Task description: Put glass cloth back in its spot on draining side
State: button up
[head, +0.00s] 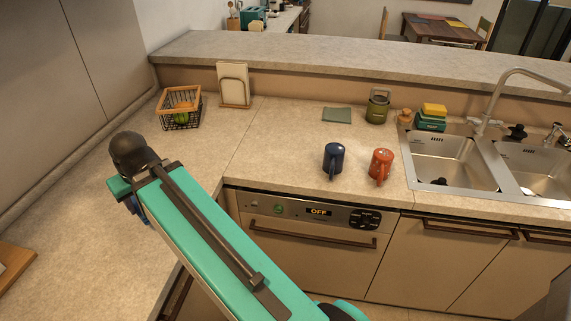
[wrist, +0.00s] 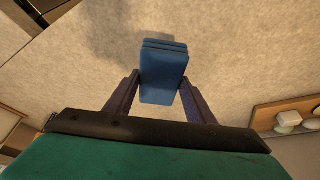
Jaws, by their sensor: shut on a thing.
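A blue folded cloth (wrist: 163,72) is between the two fingers of my gripper (wrist: 160,82) in the wrist view. The gripper is shut on it, with the worktop below and a shadow to the upper left. In the head view my arm hides most of the gripper; a small dark-blue part shows at the arm's left end, over the left worktop. The sink (head: 443,184) is at the right. A flat dark-green square (head: 337,115), a cloth or mat, lies on the back counter, left of the green canister. I cannot tell which spot is the cloth's own.
A navy mug (head: 334,160) and an orange mug (head: 381,165) stand left of the sink. A green canister (head: 377,106) and a yellow sponge (head: 434,109) on a green box are behind. A wire basket (head: 181,108) and a rack (head: 234,86) stand back left. The counter between is clear.

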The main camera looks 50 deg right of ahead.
jog(key=shift+d, duration=0.6)
jog(key=shift+n+y, duration=0.3)
jog(key=shift+n, duration=0.3)
jog(key=d, duration=0.3)
jog(key=s+d, duration=0.1)
jog(key=d, duration=0.2)
jog(key=s+d, duration=0.1)
jog(key=d, duration=0.2)
jog(key=shift+d+f, duration=0.15)
jog(key=shift+d, duration=0.25)
jog(key=s+d+n+y+b, duration=0.1)
jog(key=s+d+n, duration=0.1)
jog(key=s+d, duration=0.8)
jog(key=s+d+n+y, duration=0.1)
jog(key=s+d+n, duration=0.2)
jog(key=s+d, duration=0.7)
jog(key=d, duration=0.4)
jog(key=shift+d+r+g+b, duration=0.3)
jog(key=shift+d+b, duration=0.1)
